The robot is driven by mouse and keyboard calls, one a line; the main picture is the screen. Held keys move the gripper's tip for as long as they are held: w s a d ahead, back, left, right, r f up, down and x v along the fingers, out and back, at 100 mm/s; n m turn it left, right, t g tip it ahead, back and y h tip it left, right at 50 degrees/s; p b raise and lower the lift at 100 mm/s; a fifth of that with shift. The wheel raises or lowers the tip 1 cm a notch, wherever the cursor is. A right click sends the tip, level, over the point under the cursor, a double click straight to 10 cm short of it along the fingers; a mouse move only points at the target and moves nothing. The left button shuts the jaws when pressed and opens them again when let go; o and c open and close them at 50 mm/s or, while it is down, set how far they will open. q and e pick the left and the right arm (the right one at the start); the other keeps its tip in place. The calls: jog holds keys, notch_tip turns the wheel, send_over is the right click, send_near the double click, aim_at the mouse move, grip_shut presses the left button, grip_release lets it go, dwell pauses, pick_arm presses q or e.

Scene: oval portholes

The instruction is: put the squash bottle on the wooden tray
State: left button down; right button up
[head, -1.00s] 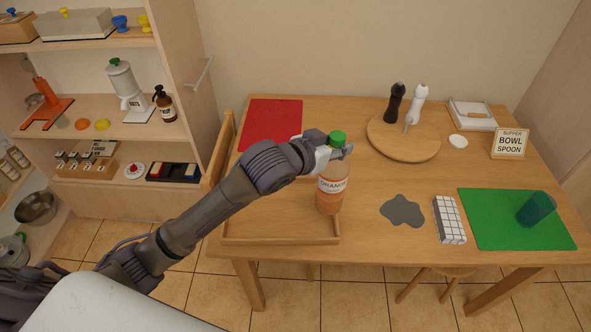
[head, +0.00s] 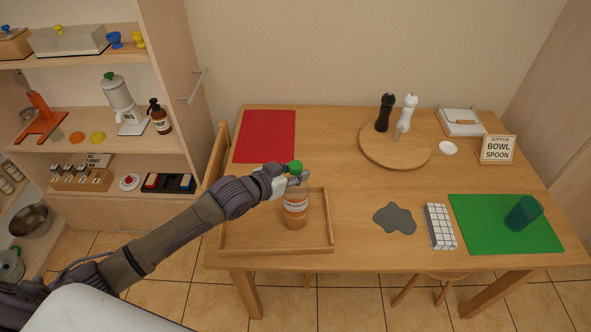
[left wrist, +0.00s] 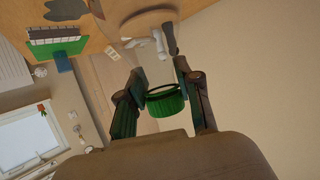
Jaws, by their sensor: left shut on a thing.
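The squash bottle (head: 295,212) is orange with a pale label and a green cap. It stands upright over the right half of the wooden tray (head: 275,249), within its rim in the head view. I cannot tell whether its base touches the tray floor. My left gripper (head: 297,175) is shut on the bottle near its cap. The left part of the tray is empty. My right gripper is in neither view.
A red mat (head: 265,136) lies behind the tray. A round board (head: 385,156) with black and white mills stands at the back. A grey patch (head: 394,218), a checked block (head: 440,226) and a green mat (head: 490,230) with a teal cup (head: 522,213) lie to the right.

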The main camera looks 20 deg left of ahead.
pick_arm(q)
jog(key=c, duration=0.8)
grip_release()
jog(key=shift+f, duration=0.1)
jog(key=shift+r, duration=0.2)
jog(key=shift+b+v, duration=0.9)
jog(key=shift+v, duration=5.15)
jog(key=shift+w, duration=0.1)
